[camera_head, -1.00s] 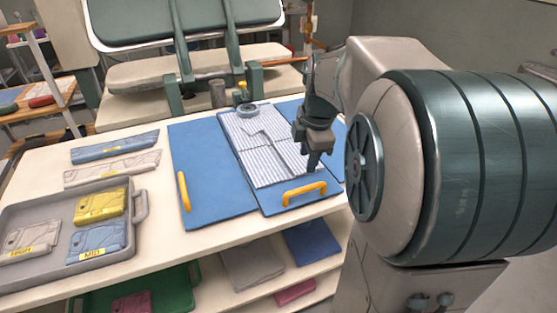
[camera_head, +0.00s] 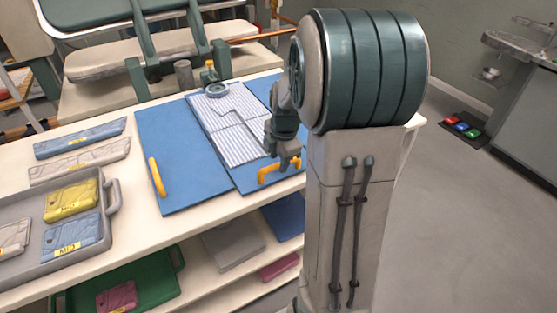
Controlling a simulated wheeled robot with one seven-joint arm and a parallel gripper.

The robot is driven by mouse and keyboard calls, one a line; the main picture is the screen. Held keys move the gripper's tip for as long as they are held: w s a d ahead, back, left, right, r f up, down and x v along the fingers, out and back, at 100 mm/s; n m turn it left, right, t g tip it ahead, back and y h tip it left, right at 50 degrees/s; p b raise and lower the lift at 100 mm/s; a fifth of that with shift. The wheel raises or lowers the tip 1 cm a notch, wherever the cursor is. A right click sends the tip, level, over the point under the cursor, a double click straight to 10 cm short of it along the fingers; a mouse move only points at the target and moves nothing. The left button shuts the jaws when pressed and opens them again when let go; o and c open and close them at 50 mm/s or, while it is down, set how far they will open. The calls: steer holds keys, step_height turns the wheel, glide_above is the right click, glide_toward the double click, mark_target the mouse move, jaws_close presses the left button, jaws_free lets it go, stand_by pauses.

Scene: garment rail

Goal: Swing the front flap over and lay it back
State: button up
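A blue folding board lies flat on the table. Its left panel (camera_head: 178,150) has an orange handle (camera_head: 157,177) along its left side. The front flap (camera_head: 246,183) lies flat and has its own orange handle (camera_head: 267,173) near the front edge. A striped, folded garment (camera_head: 232,130) lies flat on the middle of the board. My gripper (camera_head: 289,164) points down at the right part of the front flap's handle and overlaps it in view. Its fingers are too small to tell if they are open or closed on the handle. My arm hides part of the board's right panel.
A grey tray (camera_head: 112,197) with several labelled folded garments stands at the left. Two folded garments, blue (camera_head: 80,138) and pale (camera_head: 80,160), lie behind it. A pressing machine (camera_head: 110,62) stands at the back. Shelves under the table hold a green tray (camera_head: 165,270).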

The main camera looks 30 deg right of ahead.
steer(key=shift+w+f, duration=0.1)
steer(key=shift+f, duration=0.55)
jaws_close()
steer(key=shift+r, duration=0.15)
